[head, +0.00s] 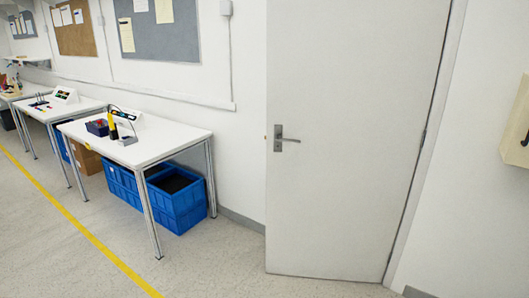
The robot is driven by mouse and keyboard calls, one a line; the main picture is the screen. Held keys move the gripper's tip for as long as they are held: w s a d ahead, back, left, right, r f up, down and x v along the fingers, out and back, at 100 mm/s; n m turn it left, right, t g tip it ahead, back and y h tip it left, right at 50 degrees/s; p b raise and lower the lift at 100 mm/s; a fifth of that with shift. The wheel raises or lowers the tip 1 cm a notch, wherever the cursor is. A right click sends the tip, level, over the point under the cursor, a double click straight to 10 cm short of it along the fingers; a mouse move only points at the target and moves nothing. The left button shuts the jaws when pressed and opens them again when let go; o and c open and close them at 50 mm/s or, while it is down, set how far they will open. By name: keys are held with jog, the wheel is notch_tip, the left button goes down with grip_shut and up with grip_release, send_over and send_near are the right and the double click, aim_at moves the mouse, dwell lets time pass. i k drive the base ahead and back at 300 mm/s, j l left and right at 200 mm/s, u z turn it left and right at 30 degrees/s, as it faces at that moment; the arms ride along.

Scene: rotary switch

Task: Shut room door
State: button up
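The room door (345,150) is a plain white panel at the right of the middle in the head view. Its hinged side is on the right, along the door frame (428,130). Its free left edge stands out from the wall line into the room, so the door looks open. The door handle (287,139), a grey metal lever, is near that free edge at mid height. The doorway behind the panel is hidden. My gripper is not in view.
A white table (175,140) with small items stands left of the door, with blue crates (180,205) under it. More tables stand farther left. A beige wall box (518,125) is at the far right. The floor (215,265) before the door is clear.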

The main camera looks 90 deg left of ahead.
aim_at(353, 81)
jog(key=u, duration=2.75)
